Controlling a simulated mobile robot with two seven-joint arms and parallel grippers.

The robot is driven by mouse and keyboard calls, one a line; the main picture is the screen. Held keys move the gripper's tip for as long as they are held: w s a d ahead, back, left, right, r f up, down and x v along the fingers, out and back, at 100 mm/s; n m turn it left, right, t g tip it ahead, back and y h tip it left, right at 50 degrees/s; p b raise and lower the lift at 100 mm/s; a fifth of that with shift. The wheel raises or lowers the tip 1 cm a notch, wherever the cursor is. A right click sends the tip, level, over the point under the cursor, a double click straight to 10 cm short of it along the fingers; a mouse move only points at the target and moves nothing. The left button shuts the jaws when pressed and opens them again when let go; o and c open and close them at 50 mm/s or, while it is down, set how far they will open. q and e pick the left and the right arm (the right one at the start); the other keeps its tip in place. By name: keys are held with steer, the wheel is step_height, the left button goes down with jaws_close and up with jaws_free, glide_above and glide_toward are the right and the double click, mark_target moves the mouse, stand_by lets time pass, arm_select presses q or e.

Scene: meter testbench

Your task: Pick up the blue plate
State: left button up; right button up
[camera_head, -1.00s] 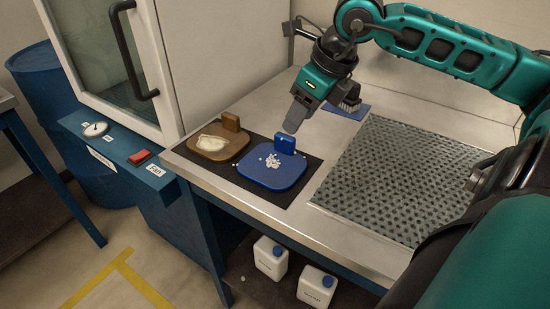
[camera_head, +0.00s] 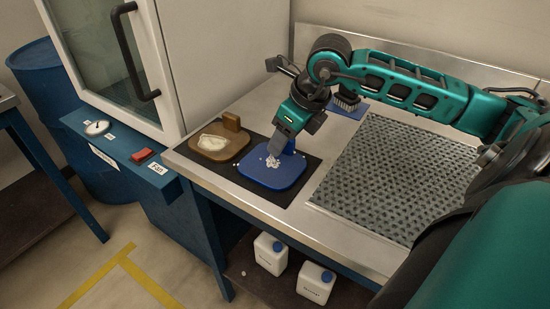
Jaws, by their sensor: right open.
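My right gripper (camera_head: 278,148) is open and points down over the back of the plate, by the handle. I cannot tell whether it touches the handle. My left gripper is not in view.
A brown plate (camera_head: 220,153) with a pale lump stands just left of the blue plate on the black mat (camera_head: 297,197). A brush (camera_head: 347,101) lies behind on a blue pad. A perforated grey panel (camera_head: 390,180) covers the bench's right part. The cabinet (camera_head: 170,60) stands at the left.

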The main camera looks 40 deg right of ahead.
jaws_close()
stand_by(0.5)
stand_by(0.3)
